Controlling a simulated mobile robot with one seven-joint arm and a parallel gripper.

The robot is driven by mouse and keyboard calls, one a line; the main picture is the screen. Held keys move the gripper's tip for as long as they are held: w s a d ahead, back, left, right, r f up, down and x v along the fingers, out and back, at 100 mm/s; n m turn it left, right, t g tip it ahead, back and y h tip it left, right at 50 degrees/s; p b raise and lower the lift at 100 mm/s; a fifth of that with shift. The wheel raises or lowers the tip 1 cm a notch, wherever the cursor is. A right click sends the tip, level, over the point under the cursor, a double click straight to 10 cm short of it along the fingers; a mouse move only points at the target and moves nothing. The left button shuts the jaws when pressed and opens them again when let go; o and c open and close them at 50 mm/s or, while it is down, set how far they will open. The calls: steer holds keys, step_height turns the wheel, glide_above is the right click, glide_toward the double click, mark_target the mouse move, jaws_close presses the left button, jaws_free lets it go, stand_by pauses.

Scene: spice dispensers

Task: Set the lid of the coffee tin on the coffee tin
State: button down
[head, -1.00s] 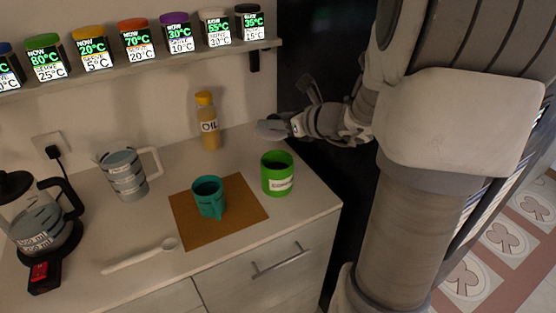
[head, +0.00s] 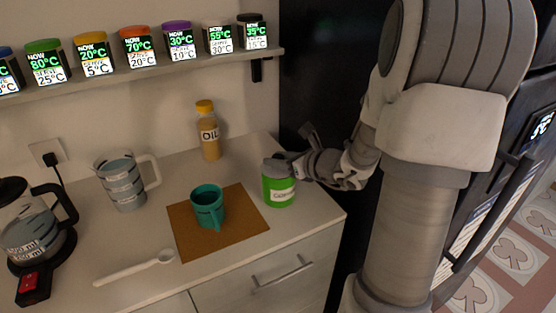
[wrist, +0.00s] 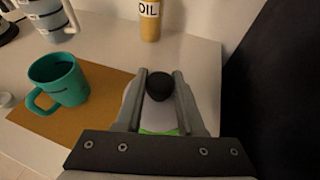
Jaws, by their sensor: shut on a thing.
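The green coffee tin (head: 279,192) stands upright near the right front edge of the counter. The grey lid (head: 275,167) is at the tin's top in the head view; whether it rests fully seated I cannot tell. In the wrist view the pale lid (wrist: 133,100) has a dark round knob (wrist: 159,86) between my fingers, and a strip of the green tin (wrist: 158,132) shows below it. My gripper (wrist: 160,84) is shut on the lid's knob, directly over the tin. In the head view my gripper (head: 292,160) reaches in from the right.
A teal mug (head: 207,205) stands on a brown mat (head: 243,225) left of the tin. An oil bottle (head: 208,134) stands behind. A measuring jug (head: 120,180), coffee pot (head: 35,230) and white spoon (head: 135,266) are farther left. Spice jars line the shelf (head: 200,62) above.

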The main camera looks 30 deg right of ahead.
steer(key=shift+f, duration=0.2)
steer(key=c, duration=0.5)
jaws_free()
steer(key=shift+r, duration=0.1)
steer(key=shift+r, duration=0.1)
steer(key=shift+s+r, duration=0.1)
steer(key=shift+r, duration=0.05)
steer(key=p+v, duration=0.2)
steer(key=v, duration=0.9)
steer(key=shift+s+d+r, duration=0.1)
steer(key=shift+s+r, duration=0.05)
steer(key=shift+s, duration=0.2)
